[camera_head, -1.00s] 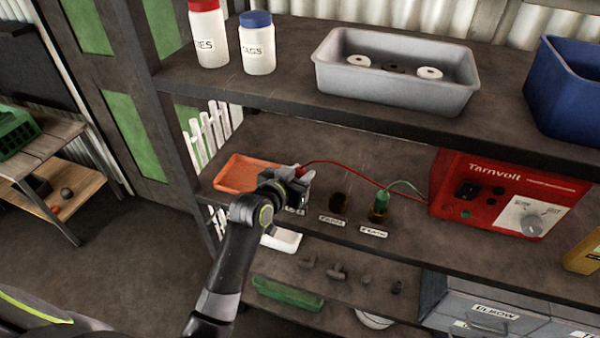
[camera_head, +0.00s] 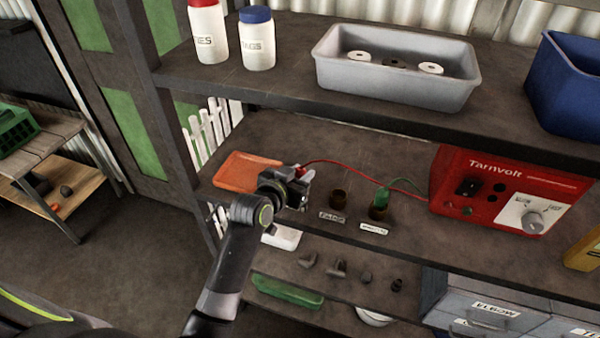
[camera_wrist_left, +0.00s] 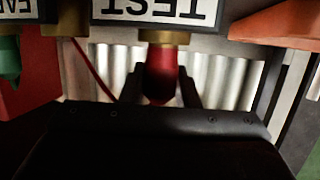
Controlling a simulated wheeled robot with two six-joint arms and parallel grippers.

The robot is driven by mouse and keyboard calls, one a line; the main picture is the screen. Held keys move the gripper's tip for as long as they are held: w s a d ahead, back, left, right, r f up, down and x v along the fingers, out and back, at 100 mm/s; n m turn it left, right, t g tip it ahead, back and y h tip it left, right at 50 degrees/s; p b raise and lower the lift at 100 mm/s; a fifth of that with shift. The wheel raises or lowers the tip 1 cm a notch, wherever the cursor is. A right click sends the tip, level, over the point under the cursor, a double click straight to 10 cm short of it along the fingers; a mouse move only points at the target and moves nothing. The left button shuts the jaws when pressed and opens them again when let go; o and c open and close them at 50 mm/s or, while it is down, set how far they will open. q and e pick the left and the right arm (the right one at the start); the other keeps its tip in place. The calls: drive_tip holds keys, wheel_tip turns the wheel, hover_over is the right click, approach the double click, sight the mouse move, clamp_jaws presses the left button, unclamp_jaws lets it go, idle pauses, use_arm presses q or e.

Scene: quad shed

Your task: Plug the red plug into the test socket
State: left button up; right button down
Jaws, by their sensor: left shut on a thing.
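The red plug (camera_wrist_left: 161,76) is between the fingers of my left gripper (camera_wrist_left: 160,92) in the left wrist view, and the gripper is shut on it. The plug is in line with the brass test socket (camera_wrist_left: 167,37) behind the TEST label (camera_wrist_left: 158,10), which appears upside down. Its end meets the socket's mouth in the picture; how deep it sits I cannot tell. In the head view my left gripper (camera_head: 295,188) is over the middle shelf, hiding the test socket and most of the red plug (camera_head: 302,171). My right gripper is not in view.
A green plug (camera_head: 382,196) stands in the right-hand socket (camera_head: 378,213); the middle socket (camera_head: 339,199) looks empty. A red wire runs to the red Tarnvolt box (camera_head: 480,195). An orange tray (camera_head: 245,172) lies left of the gripper. The upper shelf (camera_head: 300,100) overhangs.

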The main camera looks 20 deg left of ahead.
use_arm(q)
drive_tip(key=o, duration=0.7)
drive_tip(key=shift+s, duration=0.1)
drive_tip(key=shift+s+a+r+p, duration=0.15)
drive_tip(key=shift+s+r+p, duration=0.05)
drive_tip(key=shift+s+p, duration=0.3)
drive_tip(key=shift+p+v, duration=1.15)
drive_tip(key=shift+v, duration=0.85)
drive_tip(key=p+v, duration=0.2)
drive_tip(key=v, duration=0.3)
drive_tip(key=shift+s+a, duration=0.1)
drive_tip(key=shift+s, duration=0.3)
